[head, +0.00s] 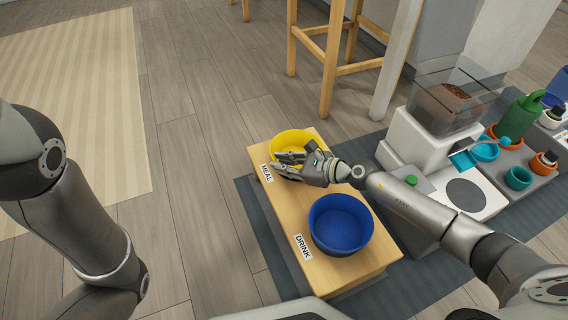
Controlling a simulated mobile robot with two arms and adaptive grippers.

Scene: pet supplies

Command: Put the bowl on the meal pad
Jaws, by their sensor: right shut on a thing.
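A yellow bowl (292,137) is at the far end of a low wooden stand (284,222), beside the MEAL label (266,173). My right gripper (284,166) is shut on the near rim of the yellow bowl and hides part of it. I cannot tell whether the bowl rests on the stand or is slightly above it. No separate pad surface can be made out under the bowl. A blue bowl (340,226) sits upright on the near end, beside the DRINK label (302,246). My left arm is at the left, with its gripper out of view.
A feeder with a clear hopper (450,104) stands right of the wooden stand. Green and blue containers and small pots (518,178) are farther right. A wooden stool (330,70) stands behind. The floor left of the stand is clear up to a beige rug (75,90).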

